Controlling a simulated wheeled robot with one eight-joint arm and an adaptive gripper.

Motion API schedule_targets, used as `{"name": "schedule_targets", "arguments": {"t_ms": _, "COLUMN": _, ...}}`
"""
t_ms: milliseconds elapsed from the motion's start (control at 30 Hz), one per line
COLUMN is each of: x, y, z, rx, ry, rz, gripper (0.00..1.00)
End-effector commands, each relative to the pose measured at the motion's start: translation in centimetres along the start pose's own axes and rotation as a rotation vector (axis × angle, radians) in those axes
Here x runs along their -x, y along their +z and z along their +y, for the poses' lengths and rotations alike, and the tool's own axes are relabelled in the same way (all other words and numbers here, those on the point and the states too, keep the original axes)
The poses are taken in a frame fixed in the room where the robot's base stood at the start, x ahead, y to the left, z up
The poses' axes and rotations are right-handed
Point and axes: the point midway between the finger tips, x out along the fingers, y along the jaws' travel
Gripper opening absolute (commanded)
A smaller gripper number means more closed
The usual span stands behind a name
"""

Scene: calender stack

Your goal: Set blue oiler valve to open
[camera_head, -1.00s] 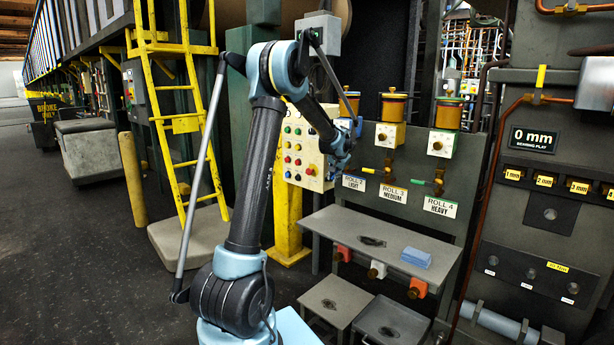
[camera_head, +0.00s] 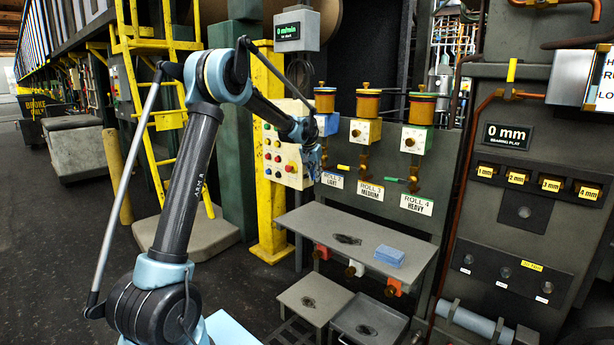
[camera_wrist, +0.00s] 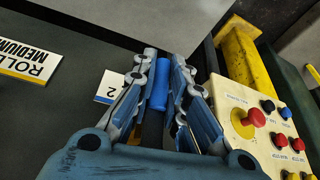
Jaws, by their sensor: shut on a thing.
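The blue oiler (camera_head: 327,123) is the left one of three on the grey panel, above the ROLL 2 LIGHT label. Its amber cup stands on a blue block, partly behind my arm. My gripper (camera_head: 312,163) is in front of the panel just below it, and its fingers are hard to make out there. In the wrist view, my gripper (camera_wrist: 165,62) is shut on the blue valve handle (camera_wrist: 159,86), a short cylinder lying lengthwise between the two fingers. The handle's pivot is hidden, and I cannot tell its setting.
The yellow (camera_head: 343,168) and green (camera_head: 398,180) valve handles are to the right of my gripper. A button panel (camera_head: 275,165) is close on the left, with a red knob (camera_wrist: 256,117) near my fingers. A grey shelf (camera_head: 310,225) is below, holding a blue block (camera_head: 389,256).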

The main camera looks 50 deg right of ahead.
Motion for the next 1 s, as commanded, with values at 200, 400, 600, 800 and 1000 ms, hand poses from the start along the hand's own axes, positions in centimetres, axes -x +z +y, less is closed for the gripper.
{"name": "schedule_targets", "arguments": {"t_ms": 200, "x": 0.0, "y": 0.0, "z": 0.1, "rx": 0.001, "ry": 0.003, "rz": -0.002, "gripper": 0.0}}
{"name": "schedule_targets", "arguments": {"t_ms": 400, "x": 0.0, "y": 0.0, "z": 0.2, "rx": 0.0, "ry": 0.003, "rz": -0.002, "gripper": 0.18}}
{"name": "schedule_targets", "arguments": {"t_ms": 600, "x": 0.0, "y": -0.1, "z": 0.3, "rx": -0.001, "ry": 0.003, "rz": -0.001, "gripper": 0.34}}
{"name": "schedule_targets", "arguments": {"t_ms": 800, "x": 0.0, "y": -0.1, "z": 0.3, "rx": -0.002, "ry": 0.004, "rz": -0.001, "gripper": 0.34}}
{"name": "schedule_targets", "arguments": {"t_ms": 1000, "x": 1.5, "y": -0.1, "z": 0.3, "rx": -0.002, "ry": 0.004, "rz": -0.001, "gripper": 0.34}}
